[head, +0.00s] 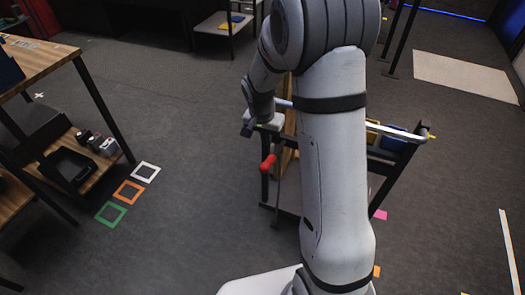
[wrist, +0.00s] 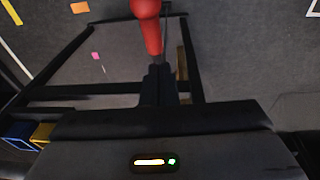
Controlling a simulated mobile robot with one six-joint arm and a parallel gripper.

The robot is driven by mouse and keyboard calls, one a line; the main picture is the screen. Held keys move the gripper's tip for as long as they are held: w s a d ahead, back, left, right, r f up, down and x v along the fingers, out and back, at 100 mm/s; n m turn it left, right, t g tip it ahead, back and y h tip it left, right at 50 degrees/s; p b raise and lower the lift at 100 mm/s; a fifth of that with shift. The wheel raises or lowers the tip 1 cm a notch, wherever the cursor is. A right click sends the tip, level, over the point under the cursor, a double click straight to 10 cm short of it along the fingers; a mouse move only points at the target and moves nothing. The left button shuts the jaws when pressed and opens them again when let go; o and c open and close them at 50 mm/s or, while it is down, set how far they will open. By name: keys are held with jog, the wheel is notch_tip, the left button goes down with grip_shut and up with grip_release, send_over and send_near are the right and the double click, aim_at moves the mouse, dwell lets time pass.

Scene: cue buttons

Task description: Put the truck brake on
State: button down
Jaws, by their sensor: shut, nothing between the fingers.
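The truck (head: 417,152) is a dark-framed cart behind and to the right of my arm, which hides much of it. Its red brake handle (head: 267,163) hangs at its left side in the head view. It also shows at the top middle of the wrist view, as a red grip (wrist: 147,22). My gripper (head: 246,129) is above and slightly left of the handle. In the wrist view my fingers (wrist: 157,72) are shut and empty, with their tips in line with the lower end of the red grip. I cannot tell whether they touch it.
A wooden workbench (head: 40,62) with a lower shelf stands at the left. Blue and yellow bins (wrist: 17,134) sit on the truck. Floor between bench and truck is clear.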

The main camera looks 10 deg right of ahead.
aim_at(268, 158)
jog(key=shift+s+a+f, duration=0.1)
jog(key=shift+s+f, duration=0.15)
jog(key=shift+f, duration=0.35)
jog(key=shift+s+d+f, duration=0.1)
jog(key=shift+s+f, duration=0.2)
jog(key=shift+f, duration=0.35)
jog(key=shift+s+a+f, duration=0.1)
jog(key=shift+s+f, duration=0.15)
jog(key=shift+f, duration=0.35)
